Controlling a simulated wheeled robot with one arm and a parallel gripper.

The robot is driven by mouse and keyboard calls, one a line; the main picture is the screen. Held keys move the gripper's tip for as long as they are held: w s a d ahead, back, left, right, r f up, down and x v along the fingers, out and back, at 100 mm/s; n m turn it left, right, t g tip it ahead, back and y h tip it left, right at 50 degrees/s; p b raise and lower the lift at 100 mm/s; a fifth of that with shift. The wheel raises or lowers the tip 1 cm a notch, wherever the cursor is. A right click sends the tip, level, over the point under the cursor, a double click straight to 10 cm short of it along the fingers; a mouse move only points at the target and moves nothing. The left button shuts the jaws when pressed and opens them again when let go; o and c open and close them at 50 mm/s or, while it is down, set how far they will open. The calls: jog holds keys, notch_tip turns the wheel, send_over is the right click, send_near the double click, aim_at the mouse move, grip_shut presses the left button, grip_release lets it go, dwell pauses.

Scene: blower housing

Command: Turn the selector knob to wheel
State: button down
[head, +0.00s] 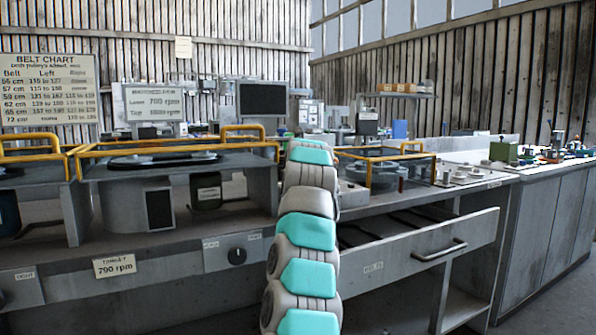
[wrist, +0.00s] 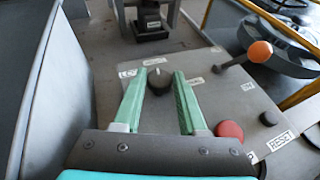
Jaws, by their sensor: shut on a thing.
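In the wrist view, a dark round selector knob (wrist: 160,82) with a pale pointer mark stands on a grey panel. Its mark points roughly away from me, toward the top label. Small white labels lie to its left, beyond it and to its right; I cannot read them surely. My gripper (wrist: 160,80) has its two green fingers on either side of the knob, shut on it at the tips. In the head view my own arm hides the gripper and this knob.
On the same panel are an orange-tipped lever (wrist: 260,52), a red button (wrist: 229,130) and a RESET label (wrist: 281,141). A yellow rail (wrist: 285,32) runs at the right. In the head view an open drawer (head: 420,253) juts out right of my arm.

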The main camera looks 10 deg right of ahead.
jog(key=shift+s+a+f+m+h+p, duration=0.1)
jog(key=shift+s+m+h+p, duration=0.1)
jog(key=shift+m+h+p, duration=0.3)
jog(key=shift+c, duration=2.2)
grip_release()
jog(key=shift+s, duration=0.15)
jog(key=shift+b+v, duration=0.8)
jog(key=shift+v, duration=3.1)
